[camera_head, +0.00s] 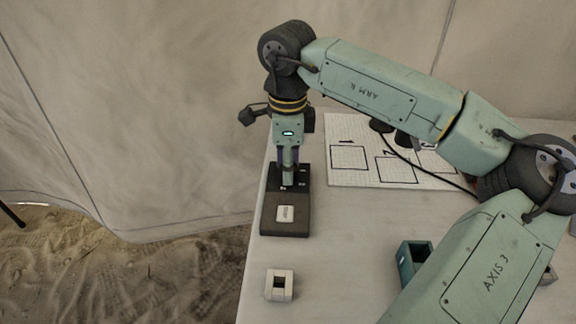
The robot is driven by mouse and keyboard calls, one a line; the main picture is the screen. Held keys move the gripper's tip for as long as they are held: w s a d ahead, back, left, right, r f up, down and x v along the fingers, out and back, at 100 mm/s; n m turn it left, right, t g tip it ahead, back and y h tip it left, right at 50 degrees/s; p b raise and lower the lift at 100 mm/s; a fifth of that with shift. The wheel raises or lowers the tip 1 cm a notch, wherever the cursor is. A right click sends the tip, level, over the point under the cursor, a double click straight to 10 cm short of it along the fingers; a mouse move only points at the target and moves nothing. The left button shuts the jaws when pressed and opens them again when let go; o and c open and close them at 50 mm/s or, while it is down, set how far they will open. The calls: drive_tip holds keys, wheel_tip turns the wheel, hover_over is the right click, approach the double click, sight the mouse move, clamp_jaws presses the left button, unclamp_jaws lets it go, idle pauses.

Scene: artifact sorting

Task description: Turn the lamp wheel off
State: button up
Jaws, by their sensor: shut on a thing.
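A dark box (269,224) with a white label on its sloped front stands at the left edge of the table. I take it as the body that carries the lamp wheel. My gripper (289,178) points straight down over the rear, flat part of this box, with its fingertips low at the top face. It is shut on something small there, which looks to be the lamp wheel. The wheel itself is hidden by the fingers, so its turn position cannot be seen. A green light glows on my gripper's housing.
A white board (345,178) with numbered squares lies behind and right, partly under my arm. A small pale hollow block (279,285) sits in front of the box. A teal open block (405,268) stands to the right beside my arm. A black cable crosses the board.

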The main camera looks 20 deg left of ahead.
idle(0.5)
drive_tip(key=o, duration=1.2)
drive_tip(key=shift+c, duration=0.2)
wheel_tip(320, 180, up, 12)
drive_tip(key=shift+s, duration=0.1)
